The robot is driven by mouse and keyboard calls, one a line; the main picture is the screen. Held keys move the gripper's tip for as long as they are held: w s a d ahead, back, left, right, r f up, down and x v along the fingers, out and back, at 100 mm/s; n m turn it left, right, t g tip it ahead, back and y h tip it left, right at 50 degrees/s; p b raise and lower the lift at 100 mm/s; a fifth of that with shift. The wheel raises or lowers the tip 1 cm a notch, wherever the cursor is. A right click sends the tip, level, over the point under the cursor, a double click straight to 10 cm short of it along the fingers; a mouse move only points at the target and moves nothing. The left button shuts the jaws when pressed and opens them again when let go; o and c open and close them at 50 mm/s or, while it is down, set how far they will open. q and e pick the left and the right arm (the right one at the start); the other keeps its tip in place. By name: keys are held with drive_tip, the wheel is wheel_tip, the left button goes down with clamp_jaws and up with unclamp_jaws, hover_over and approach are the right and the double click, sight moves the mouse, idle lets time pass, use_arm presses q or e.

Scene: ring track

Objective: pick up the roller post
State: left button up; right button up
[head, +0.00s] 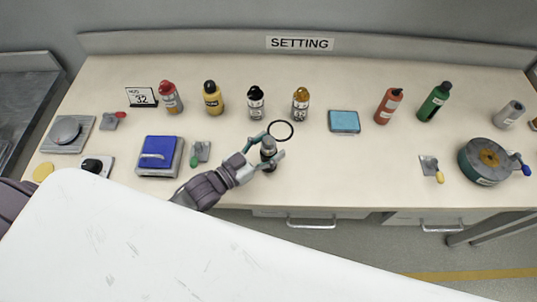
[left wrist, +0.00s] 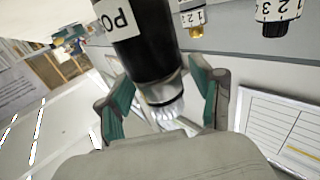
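The dark cylinder with a pale metal end, which looks like the roller post (head: 268,147), is near the front middle of the bench. In the left wrist view the post (left wrist: 150,50) is large, with a white label reading "PO" and the rest cut off. My left gripper (head: 273,144) has its teal fingers spread on either side of the post. In the left wrist view the gripper (left wrist: 160,98) shows a gap between the post's metal end and the left finger; the right finger is closer. My right gripper is not in view.
A blue block on a scale (head: 158,153) is to the left, a teal pad (head: 344,121) to the right.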

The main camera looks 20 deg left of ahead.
use_arm(q)
clamp_jaws()
drive_tip(key=shift+r, duration=0.15)
